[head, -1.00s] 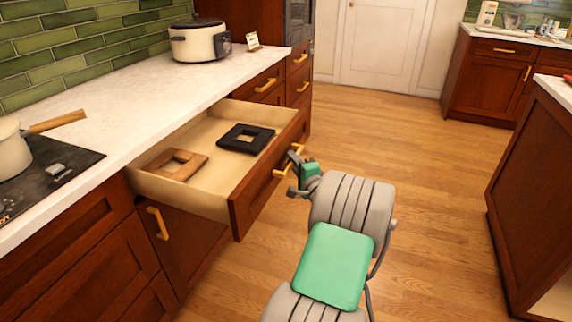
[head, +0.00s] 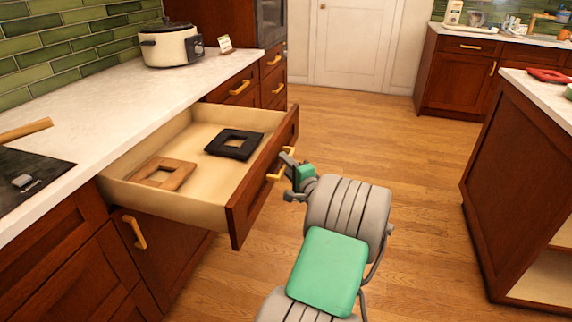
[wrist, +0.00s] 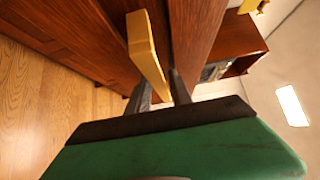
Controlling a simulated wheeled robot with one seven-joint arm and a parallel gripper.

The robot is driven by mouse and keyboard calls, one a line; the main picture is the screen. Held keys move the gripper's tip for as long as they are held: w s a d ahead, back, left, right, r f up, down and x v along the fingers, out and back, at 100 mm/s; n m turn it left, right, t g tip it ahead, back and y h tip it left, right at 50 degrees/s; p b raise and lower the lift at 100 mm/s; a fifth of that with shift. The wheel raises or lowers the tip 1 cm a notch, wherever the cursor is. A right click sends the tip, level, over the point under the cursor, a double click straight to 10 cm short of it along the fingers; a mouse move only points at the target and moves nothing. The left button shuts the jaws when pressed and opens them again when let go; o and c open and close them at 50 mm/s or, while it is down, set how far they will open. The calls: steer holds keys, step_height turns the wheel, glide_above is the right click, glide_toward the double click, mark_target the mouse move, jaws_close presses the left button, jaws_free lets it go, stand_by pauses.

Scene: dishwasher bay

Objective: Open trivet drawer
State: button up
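The trivet drawer (head: 205,213) stands well open below the white counter. A brown square trivet (head: 150,165) and a black square trivet (head: 234,134) lie flat inside it. A yellow handle (head: 272,177) is on its dark red-brown front (head: 246,209). My gripper (head: 287,177) is at this handle, just outside the drawer front. In the wrist view, the handle (wrist: 146,50) runs down between the two dark fingers (wrist: 159,93), which look closed around it. The exact finger contact is partly hidden.
A cooktop (head: 25,180) and a white rice cooker (head: 168,46) stand on the counter (head: 110,95). A closed cabinet with a handle (head: 135,232) is below the drawer. An island (head: 525,170) stands at the right. Wooden floor (head: 400,150) lies clear between.

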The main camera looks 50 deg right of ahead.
steer(key=shift+o, duration=0.9)
steer(key=shift+s, duration=0.1)
steer(key=v, duration=0.7)
steer(key=shift+s+a+p, duration=0.15)
steer(key=shift+s+p, duration=0.2)
